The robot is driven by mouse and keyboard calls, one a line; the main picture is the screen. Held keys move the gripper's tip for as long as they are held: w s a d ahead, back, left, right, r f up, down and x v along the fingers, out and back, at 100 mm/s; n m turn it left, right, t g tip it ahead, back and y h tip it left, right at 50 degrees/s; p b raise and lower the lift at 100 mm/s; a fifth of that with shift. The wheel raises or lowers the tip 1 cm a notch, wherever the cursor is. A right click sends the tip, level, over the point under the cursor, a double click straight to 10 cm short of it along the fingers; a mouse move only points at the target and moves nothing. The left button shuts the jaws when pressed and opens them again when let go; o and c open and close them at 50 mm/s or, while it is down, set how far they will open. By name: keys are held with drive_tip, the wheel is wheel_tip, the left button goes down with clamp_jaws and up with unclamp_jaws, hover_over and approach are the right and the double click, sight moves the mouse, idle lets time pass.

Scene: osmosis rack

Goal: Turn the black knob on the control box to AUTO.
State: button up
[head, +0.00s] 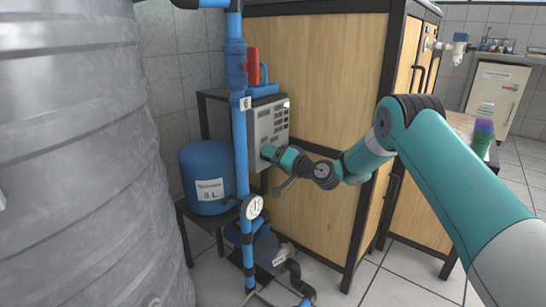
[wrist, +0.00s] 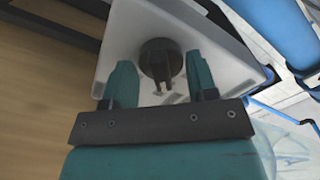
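The control box (head: 272,117) is a light grey box with dark slots on its face, behind the blue pipe in the head view. Its pale face (wrist: 215,40) also fills the middle of the wrist view. The black knob (wrist: 160,60) is round with a raised grip and sits between my two teal fingers in the wrist view. My gripper (wrist: 162,85) is open, with one finger on each side of the knob and visible gaps to it. In the head view my gripper (head: 268,153) is at the lower part of the box and hides the knob. I cannot read the knob's setting.
A gauge (head: 252,207) and a blue tank (head: 208,175) are nearby. A wooden cabinet (head: 320,90) stands behind, and a large grey tank (head: 70,150) fills the left.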

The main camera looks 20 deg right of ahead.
drive_tip(key=shift+o, duration=1.3)
drive_tip(key=b+v, duration=0.4)
drive_tip(key=v, duration=1.3)
drive_tip(key=shift+s+d, duration=0.1)
